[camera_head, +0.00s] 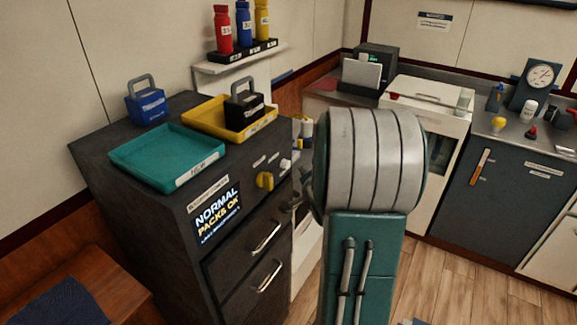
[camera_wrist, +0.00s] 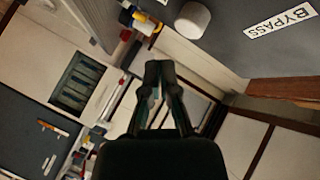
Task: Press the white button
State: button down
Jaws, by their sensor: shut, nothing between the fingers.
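The white button (camera_head: 285,164) is a small round knob on the upper front of the dark cabinet (camera_head: 150,225), right of a yellow knob (camera_head: 264,181). In the wrist view the white button (camera_wrist: 192,20) shows large near the top, beside a BYPASS label (camera_wrist: 281,24). My gripper (camera_wrist: 160,68) points up the wrist view with its fingers together and nothing between them. Its tips appear below and left of the button in that picture, apart from it. In the head view my arm hides most of the gripper beside the cabinet front.
The cabinet has a NORMAL PACKS OK display (camera_head: 217,214) and drawer handles (camera_head: 266,238). On top are a teal tray (camera_head: 168,160), a yellow tray (camera_head: 205,117) and a blue padlock-shaped pack (camera_head: 147,104). A white machine (camera_head: 425,125) and counter stand behind my arm. Open floor lies at the lower right.

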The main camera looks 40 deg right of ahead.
jog(key=s, duration=0.3)
jog(key=shift+d, duration=0.4)
dwell(0.6)
